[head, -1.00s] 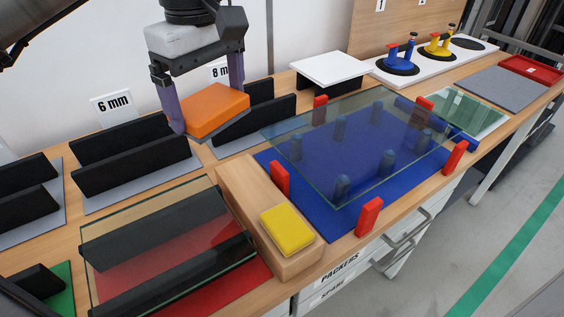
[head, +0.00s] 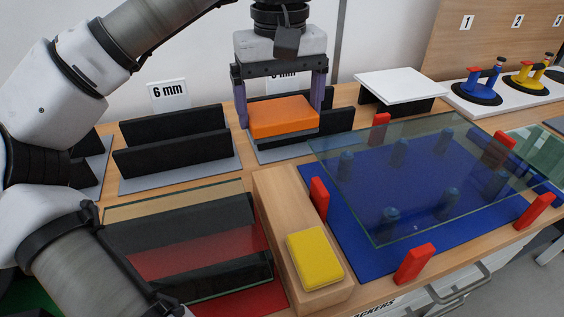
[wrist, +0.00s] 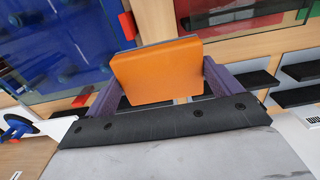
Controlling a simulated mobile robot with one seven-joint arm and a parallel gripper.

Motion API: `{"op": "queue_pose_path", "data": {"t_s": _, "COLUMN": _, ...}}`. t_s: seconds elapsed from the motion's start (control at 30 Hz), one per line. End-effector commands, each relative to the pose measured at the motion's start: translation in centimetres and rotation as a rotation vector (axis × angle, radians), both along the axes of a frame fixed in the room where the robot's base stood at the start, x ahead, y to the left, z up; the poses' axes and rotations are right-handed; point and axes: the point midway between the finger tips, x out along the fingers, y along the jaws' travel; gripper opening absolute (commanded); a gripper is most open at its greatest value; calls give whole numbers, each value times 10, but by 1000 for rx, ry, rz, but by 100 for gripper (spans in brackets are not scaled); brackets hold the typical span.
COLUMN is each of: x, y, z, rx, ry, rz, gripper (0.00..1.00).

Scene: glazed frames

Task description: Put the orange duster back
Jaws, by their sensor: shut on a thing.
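The orange duster (head: 283,116) has a grey underside and is held between the two purple fingers of my gripper (head: 281,112). It hangs over the front of the 8 mm rack, behind the far end of the wooden block (head: 277,193). The duster also shows in the wrist view (wrist: 158,72), between the fingers. A yellow duster (head: 315,257) sits on the near end of the wooden block. The far part of that block's top is bare.
A glass pane (head: 400,200) lies above the blue mat (head: 345,245), with red upright stops (head: 415,264) around it. Another pane (head: 150,215) lies left of the block. Black racks (head: 170,155) stand behind. A white raised platform (head: 400,84) is at the back right.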

Motion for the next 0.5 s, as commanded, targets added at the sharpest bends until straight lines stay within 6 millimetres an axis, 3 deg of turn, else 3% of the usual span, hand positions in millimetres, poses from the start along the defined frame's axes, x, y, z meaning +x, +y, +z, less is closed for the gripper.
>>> {"op": "queue_pose_path", "data": {"t_s": 0.2, "x": -1, "y": 1, "z": -45, "rx": 2, "ry": 1, "rz": 2, "gripper": 69}}
{"op": "queue_pose_path", "data": {"t_s": 0.5, "x": 0, "y": 1, "z": -69, "rx": 1, "ry": 0, "rz": 3, "gripper": 69}}
